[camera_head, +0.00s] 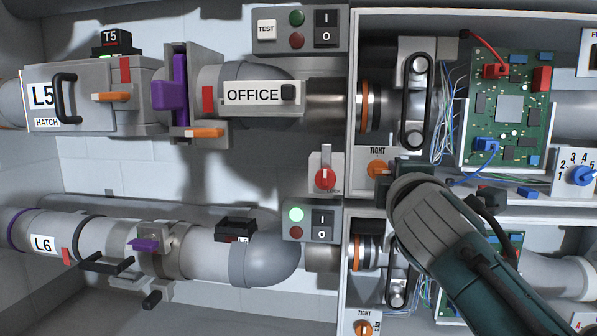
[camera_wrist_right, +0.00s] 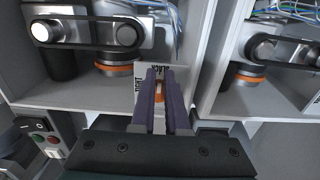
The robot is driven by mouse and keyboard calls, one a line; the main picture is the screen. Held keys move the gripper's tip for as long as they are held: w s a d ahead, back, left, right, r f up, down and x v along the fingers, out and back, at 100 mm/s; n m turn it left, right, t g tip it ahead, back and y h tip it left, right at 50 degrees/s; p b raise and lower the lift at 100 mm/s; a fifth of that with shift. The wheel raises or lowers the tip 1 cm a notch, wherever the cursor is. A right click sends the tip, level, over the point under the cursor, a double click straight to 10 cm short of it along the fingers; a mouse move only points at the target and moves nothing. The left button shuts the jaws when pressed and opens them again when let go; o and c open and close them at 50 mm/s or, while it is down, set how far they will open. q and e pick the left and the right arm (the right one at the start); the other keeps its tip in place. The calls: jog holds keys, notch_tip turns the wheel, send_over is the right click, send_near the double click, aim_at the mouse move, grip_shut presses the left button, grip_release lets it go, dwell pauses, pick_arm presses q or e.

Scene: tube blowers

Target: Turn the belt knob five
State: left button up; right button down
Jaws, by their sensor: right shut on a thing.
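The belt knob five (camera_head: 376,168) is orange and sits under a TIGHT label on the upper cabinet's front edge, below the upper belt (camera_head: 416,100). My right gripper (camera_head: 388,170) reaches it from the lower right and covers part of it and its label plate. In the right wrist view, my right gripper (camera_wrist_right: 160,85) has its two purple fingers shut around the orange knob (camera_wrist_right: 160,92). My left gripper is not in view.
A red knob (camera_head: 325,178) is left of the belt knob. A lower belt knob (camera_head: 364,328) sits at the bottom, partly cut off. A green circuit board (camera_head: 508,110) with loose wires is at the right, above my arm. The L5 hatch (camera_head: 90,97) and L6 tube (camera_head: 40,232) are at left.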

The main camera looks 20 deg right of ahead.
jog(key=shift+w+a+f, duration=0.1)
jog(key=shift+a+f, duration=0.1)
jog(key=shift+a, duration=0.05)
jog(key=c, duration=1.1)
grip_release()
jog(key=shift+a+r, duration=0.1)
jog(key=o, duration=0.5)
jog(key=shift+w+a, duration=0.15)
jog(key=shift+a, duration=0.1)
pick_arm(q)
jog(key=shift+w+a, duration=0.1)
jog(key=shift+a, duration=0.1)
pick_arm(e)
jog(key=shift+d, duration=0.2)
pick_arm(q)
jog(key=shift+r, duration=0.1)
pick_arm(e)
jog(key=shift+r, duration=0.1)
jog(key=shift+s+a, duration=0.1)
jog(key=shift+s, duration=0.25)
pick_arm(q)
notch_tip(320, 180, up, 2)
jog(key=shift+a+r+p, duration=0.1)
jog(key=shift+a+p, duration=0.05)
jog(key=shift+p, duration=1)
pick_arm(e)
jog(key=v, duration=0.7)
